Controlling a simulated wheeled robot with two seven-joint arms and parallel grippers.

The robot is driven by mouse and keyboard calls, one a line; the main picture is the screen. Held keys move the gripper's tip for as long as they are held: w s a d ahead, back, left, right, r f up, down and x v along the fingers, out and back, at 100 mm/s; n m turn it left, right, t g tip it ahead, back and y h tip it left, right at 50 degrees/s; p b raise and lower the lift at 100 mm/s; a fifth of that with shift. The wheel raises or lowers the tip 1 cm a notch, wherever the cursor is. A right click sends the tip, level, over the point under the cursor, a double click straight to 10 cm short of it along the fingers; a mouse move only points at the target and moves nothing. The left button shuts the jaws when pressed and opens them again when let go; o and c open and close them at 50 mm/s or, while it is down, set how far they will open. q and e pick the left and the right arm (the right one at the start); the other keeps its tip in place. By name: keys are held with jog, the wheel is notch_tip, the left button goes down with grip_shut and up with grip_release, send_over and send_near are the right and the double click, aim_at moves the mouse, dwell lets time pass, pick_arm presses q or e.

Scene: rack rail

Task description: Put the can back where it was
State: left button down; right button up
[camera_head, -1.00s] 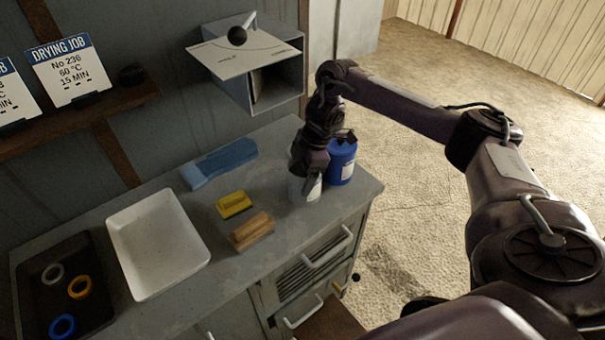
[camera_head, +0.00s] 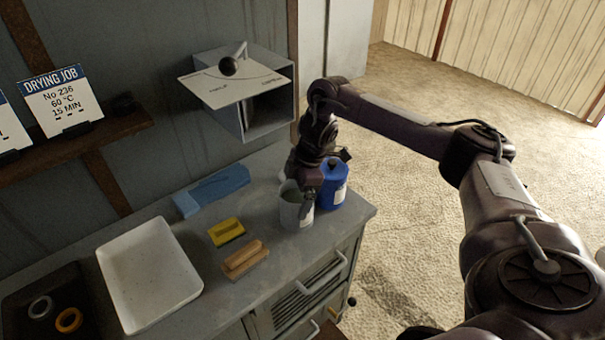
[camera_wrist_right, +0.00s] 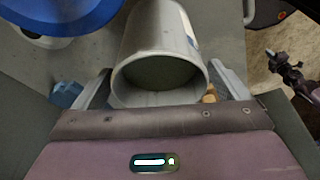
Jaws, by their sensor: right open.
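A grey-white open can (camera_head: 297,214) stands upright on the grey counter near its right end. It also shows in the right wrist view (camera_wrist_right: 160,45), open mouth toward the camera. My right gripper (camera_head: 304,190) is at the can. In the right wrist view, the open fingers (camera_wrist_right: 163,88) lie on either side of the can's mouth; I cannot tell if they touch it. A blue can (camera_head: 333,192) with a dark cap and white label stands close to the right of the grey can; its blue shows at the upper left of the wrist view (camera_wrist_right: 75,12).
A grey wall box (camera_head: 268,105) with a dial plate is above. A dark tray with rings (camera_head: 55,290) lies far left.

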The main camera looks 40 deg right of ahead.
jog(key=w+p+v, duration=0.1)
jog(key=p+v, duration=0.2)
jog(key=v, duration=0.7)
jog(key=shift+s, duration=0.5)
jog(key=shift+f, duration=0.1)
